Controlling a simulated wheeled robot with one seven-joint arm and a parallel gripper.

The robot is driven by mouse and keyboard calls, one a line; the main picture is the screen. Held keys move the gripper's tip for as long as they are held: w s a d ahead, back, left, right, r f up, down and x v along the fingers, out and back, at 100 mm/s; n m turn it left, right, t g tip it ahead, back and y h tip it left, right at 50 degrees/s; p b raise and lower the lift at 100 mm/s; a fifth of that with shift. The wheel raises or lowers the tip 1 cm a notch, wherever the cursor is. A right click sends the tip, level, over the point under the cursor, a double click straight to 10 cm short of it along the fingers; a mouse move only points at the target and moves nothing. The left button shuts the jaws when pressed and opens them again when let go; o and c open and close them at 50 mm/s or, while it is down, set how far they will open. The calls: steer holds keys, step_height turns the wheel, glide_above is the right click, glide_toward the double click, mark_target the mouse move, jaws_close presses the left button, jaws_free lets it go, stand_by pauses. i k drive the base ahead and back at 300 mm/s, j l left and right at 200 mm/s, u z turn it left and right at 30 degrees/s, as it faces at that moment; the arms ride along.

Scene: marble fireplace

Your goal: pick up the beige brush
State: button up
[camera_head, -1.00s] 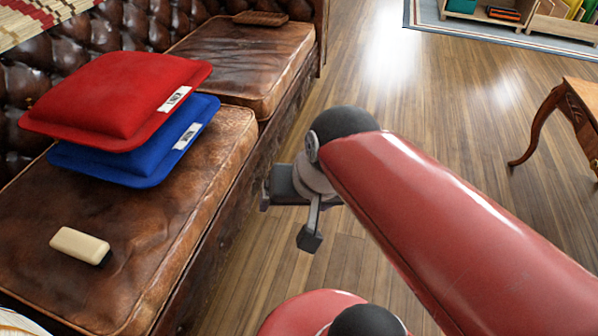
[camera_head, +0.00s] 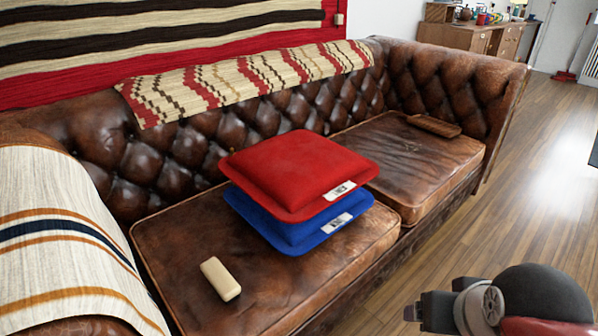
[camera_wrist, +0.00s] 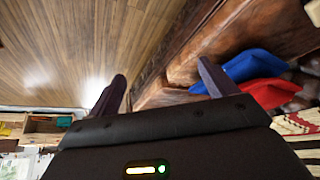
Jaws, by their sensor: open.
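The beige brush (camera_head: 220,278) lies on the near seat cushion of the brown leather sofa, in front of the cushions and close to the striped armrest cover. In the head view it looks like a small rounded beige block, and nothing touches it from above. My gripper (camera_wrist: 161,85) is open and empty, its two dark fingers spread apart in the wrist view. In the head view my gripper (camera_head: 425,312) is partly visible at the lower right, over the floor beside the sofa, well to the right of the brush.
A red cushion (camera_head: 297,172) lies on a blue cushion (camera_head: 300,232) on the sofa, right of the brush. A brown object (camera_head: 433,126) lies on the far seat. The sofa's front edge stands between my gripper and the brush. The wooden floor (camera_head: 540,160) is open on the right.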

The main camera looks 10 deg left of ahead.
mark_target(225, 285)
steer(key=u, duration=1.55)
steer(key=k+l+u, duration=0.1)
steer(key=u, duration=0.25)
steer(key=k+l+u, duration=0.1)
steer(key=u, duration=0.25)
steer(key=l, duration=0.1)
